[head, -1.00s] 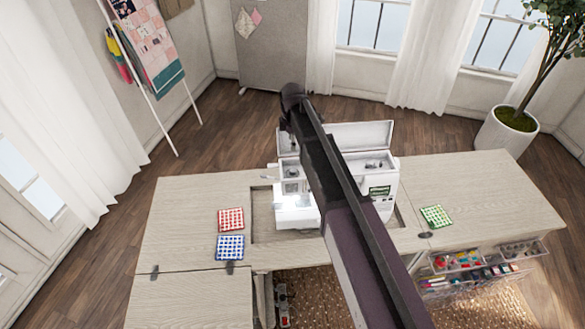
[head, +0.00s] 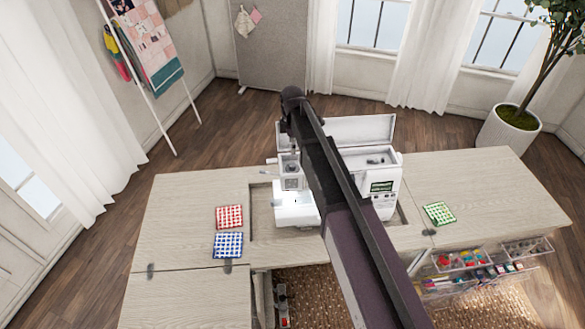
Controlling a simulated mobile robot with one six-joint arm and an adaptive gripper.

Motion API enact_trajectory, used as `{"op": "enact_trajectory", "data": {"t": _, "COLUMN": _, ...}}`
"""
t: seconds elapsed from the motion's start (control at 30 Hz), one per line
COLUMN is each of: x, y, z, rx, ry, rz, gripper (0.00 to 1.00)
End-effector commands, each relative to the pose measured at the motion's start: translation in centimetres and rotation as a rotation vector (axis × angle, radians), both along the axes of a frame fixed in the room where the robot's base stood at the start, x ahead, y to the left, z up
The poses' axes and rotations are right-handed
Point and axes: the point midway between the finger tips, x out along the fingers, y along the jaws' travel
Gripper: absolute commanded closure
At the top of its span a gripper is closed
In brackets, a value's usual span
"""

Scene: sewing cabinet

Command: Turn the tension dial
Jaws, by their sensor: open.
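The white sewing machine (head: 296,207) stands in a recess of the light wood cabinet top (head: 185,190). Its raised lid (head: 362,131) stands up at the back. A small dark green screen (head: 381,187) shows on its right part. I cannot make out the tension dial; it is too small or hidden. My dark arm crosses in front of the machine and covers its middle. The arm's far end is above and behind the machine's left part. Small dark parts hang there, but I cannot make out my gripper's fingers, which the arm seems to hide.
Red (head: 229,217) and blue (head: 228,245) checked fabric squares lie left of the machine. A green checked square (head: 439,213) lies to its right. Clear trays of sewing supplies (head: 460,260) hang at the cabinet's front right. A potted tree (head: 508,130) stands at the back right.

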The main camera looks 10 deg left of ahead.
Motion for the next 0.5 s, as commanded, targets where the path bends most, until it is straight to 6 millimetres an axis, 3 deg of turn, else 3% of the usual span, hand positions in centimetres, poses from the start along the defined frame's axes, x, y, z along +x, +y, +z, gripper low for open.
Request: {"op": "enact_trajectory", "data": {"t": 0.5, "x": 0.0, "y": 0.0, "z": -4.4, "rx": 0.0, "ry": 0.0, "rz": 0.001, "gripper": 0.27}}
